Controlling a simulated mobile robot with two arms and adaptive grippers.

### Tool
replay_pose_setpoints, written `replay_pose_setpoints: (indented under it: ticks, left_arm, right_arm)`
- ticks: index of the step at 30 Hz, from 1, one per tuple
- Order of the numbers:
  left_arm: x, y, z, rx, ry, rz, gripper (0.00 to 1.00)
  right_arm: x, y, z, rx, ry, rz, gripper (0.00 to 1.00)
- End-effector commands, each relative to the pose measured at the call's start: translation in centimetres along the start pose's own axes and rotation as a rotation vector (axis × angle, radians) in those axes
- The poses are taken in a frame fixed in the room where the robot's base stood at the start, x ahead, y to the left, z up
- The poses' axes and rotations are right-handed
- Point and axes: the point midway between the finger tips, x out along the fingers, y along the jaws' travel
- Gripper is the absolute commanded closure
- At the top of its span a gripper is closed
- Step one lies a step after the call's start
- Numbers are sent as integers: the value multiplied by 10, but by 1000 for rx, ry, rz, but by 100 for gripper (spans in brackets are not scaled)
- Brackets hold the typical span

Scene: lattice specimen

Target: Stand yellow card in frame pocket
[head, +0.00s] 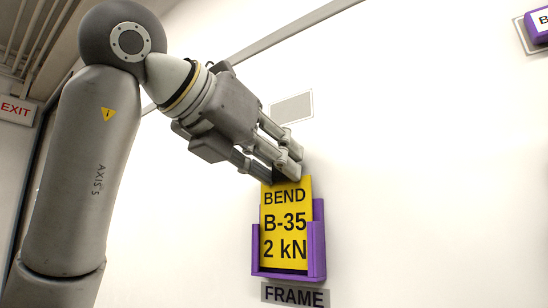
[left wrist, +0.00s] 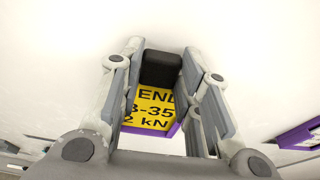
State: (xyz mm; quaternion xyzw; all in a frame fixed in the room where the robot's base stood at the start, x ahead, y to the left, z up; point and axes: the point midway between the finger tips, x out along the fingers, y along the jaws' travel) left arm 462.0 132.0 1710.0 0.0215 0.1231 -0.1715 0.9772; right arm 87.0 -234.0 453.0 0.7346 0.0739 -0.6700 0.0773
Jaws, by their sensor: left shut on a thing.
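The yellow card (head: 286,222), printed "BEND B-35 2 kN", stands upright in the purple frame pocket (head: 317,255) on the white wall. The pocket's sides and bottom lip surround the card's lower part, and its upper part sticks out above. My left gripper (head: 283,178) is shut on the card's top edge. In the left wrist view the fingers (left wrist: 162,85) reach toward the card (left wrist: 150,108), and a strip of the purple pocket (left wrist: 168,131) shows below it. Whether the card touches the pocket's bottom is hard to tell. My right gripper is not in view.
A label reading "FRAME" (head: 295,296) is on the wall below the pocket. Another purple holder (head: 538,27) is at the upper right. A wall vent (head: 291,107) is behind my gripper, and an EXIT sign (head: 16,110) is at left. The wall right of the pocket is clear.

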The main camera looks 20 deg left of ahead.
Motion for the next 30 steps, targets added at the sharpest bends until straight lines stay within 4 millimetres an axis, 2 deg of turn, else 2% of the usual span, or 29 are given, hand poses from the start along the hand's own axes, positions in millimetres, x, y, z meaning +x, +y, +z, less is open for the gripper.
replay_pose_setpoints:
  ticks: [6, 14, 15, 20, 27, 30]
  left_arm:
    - [2, 0, -8, 0, 0, 0, 90]
    - [2, 0, -6, 0, 1, 0, 90]
    - [2, 0, -6, 0, 1, 0, 65]
    - [2, 0, -6, 0, 0, 0, 44]
    - [2, 0, -6, 0, 0, 0, 44]
    - [2, 0, -6, 0, 1, 0, 31]
  right_arm:
    - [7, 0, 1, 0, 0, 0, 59]
    - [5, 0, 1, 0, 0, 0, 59]
    - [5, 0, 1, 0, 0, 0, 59]
    - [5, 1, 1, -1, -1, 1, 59]
    - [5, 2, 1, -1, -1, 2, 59]
    - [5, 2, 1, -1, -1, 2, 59]
